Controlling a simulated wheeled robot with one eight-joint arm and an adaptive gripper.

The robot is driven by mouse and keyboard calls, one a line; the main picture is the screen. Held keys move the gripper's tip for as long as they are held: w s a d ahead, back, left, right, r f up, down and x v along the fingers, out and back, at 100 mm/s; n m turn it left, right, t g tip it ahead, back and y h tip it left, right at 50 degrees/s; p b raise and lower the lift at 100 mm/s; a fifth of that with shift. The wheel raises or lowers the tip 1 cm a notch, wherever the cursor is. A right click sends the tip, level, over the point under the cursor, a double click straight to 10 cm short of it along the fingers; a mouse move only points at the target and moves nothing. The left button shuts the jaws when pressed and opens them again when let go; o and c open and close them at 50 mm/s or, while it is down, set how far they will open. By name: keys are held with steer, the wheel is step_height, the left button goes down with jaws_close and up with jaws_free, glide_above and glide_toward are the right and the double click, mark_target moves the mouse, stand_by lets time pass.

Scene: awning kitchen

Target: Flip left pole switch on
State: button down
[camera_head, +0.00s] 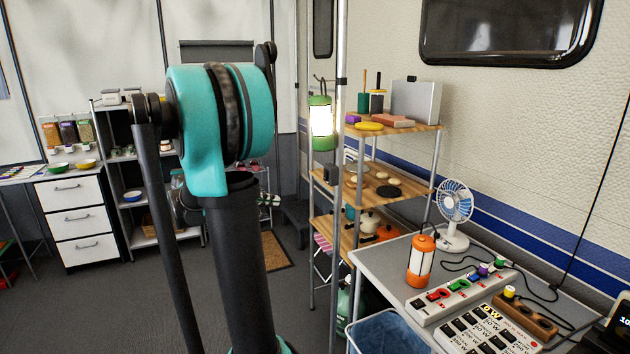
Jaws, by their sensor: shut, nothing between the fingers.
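A metal pole (338,210) stands upright at the front left corner of the wooden shelf rack. A small dark box (330,174) sits at this pole, below the lit lantern; it is too small to tell whether it is a switch or which way it is set. Only the teal and black joint and links of my arm show, in the left half of the head view. They hide part of the wall and floor behind. My gripper is not in view.
A green lit lantern (321,120) hangs by the pole. A grey table (385,262) at right holds an orange lantern (420,260), a fan (454,205) and a power strip (455,291). A blue bin (385,330) stands before it. Floor at left (110,300) is clear.

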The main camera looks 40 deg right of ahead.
mark_target(324, 179)
steer(key=r, duration=0.1)
steer(key=w+d+r+g+h, duration=0.1)
steer(key=r, duration=0.1)
steer(key=d+r+m+g+h, duration=0.1)
steer(key=r, duration=0.1)
steer(key=shift+w+d+r, duration=0.1)
steer(key=shift+w+d, duration=0.05)
steer(key=shift+w, duration=0.15)
steer(key=x, duration=1.4)
steer(key=shift+d, duration=0.1)
steer(key=shift+d, duration=0.2)
steer(key=shift+a+f, duration=0.1)
steer(key=shift+f, duration=0.1)
